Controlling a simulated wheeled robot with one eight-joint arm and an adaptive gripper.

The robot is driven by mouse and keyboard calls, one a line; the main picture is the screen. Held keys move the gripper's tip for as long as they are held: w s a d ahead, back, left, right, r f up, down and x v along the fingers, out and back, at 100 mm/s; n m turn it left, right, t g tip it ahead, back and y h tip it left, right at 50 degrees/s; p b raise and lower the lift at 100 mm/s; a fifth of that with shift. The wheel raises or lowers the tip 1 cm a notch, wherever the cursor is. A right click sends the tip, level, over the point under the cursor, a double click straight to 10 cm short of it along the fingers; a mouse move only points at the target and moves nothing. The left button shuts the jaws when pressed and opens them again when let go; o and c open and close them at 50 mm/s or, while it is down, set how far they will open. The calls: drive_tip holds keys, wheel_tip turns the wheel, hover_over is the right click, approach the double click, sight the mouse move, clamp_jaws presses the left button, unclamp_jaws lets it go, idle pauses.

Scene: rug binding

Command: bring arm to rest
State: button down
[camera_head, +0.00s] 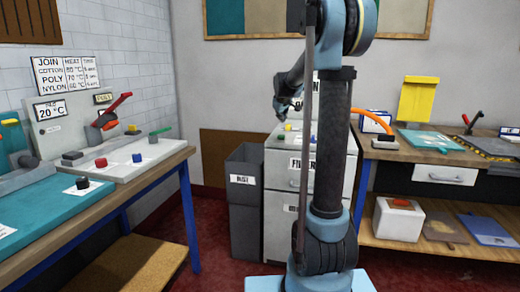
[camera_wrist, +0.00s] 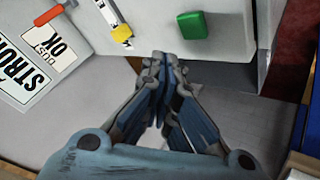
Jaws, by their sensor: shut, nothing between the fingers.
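My arm (camera_head: 333,130) stands upright on its base in the middle of the head view. My gripper (camera_head: 279,112) points down beside it, over the white filing cabinet (camera_head: 280,190). In the wrist view the fingers (camera_wrist: 163,62) meet at their tips, shut with nothing between them. A green block (camera_wrist: 193,25) lies beyond the fingertips in that view, apart from them. A yellow piece (camera_wrist: 121,34) is to their left.
A grey bin (camera_head: 243,205) stands left of the cabinet. A workbench with a red lever (camera_head: 118,103) is at left. A wooden bench (camera_head: 430,153) at right carries a yellow board (camera_head: 416,98) and an orange curved handle (camera_head: 373,117). Red floor shows between the benches.

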drive_tip(key=s+f+m+g, duration=0.2)
drive_tip(key=s+f, duration=0.5)
drive_tip(key=s, duration=1.1)
drive_tip(key=s+f+m+g, duration=0.2)
drive_tip(key=s+f, duration=0.6)
drive_tip(key=s, duration=0.9)
drive_tip(key=s+f+m+g+y, duration=0.1)
drive_tip(key=s+f, duration=0.6)
drive_tip(key=s, duration=1.1)
drive_tip(key=shift+s+d+f+m+g, duration=0.25)
drive_tip(key=shift+s+m+g, duration=0.1)
drive_tip(key=shift+m+g, duration=0.6)
